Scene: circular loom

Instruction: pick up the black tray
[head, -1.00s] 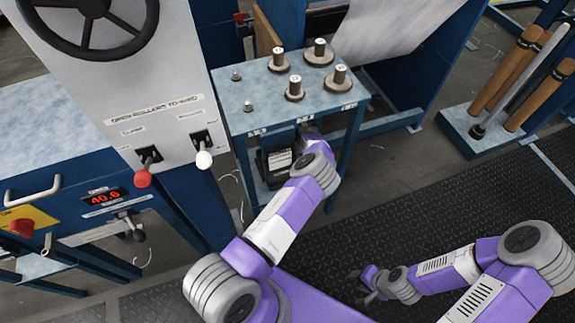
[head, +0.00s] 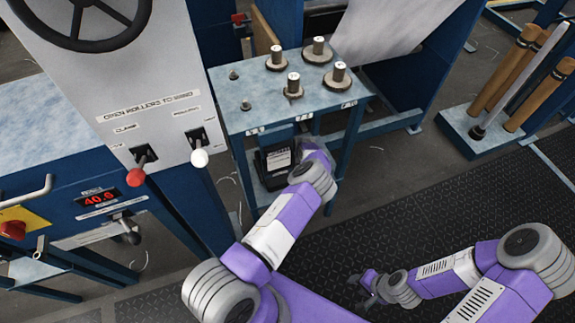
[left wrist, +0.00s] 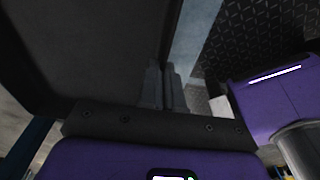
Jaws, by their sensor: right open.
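The black tray (head: 275,162) is below the top of the blue side table in the head view, with a pale label-like patch on it. In the left wrist view its dark wall (left wrist: 85,55) fills the upper left. My left gripper's grey fingers (left wrist: 166,88) are close together on the tray's edge, one on each side of it. In the head view my left wrist stands in front of that gripper and hides its fingertips. My right gripper (head: 368,288) is open and empty, low over the dark floor mat.
Several metal weights (head: 293,85) stand on the blue side table (head: 255,95) above the tray. Its front leg (head: 352,140) is close to my left wrist. A control panel with a red knob (head: 136,177) and white knob (head: 200,158) is at left.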

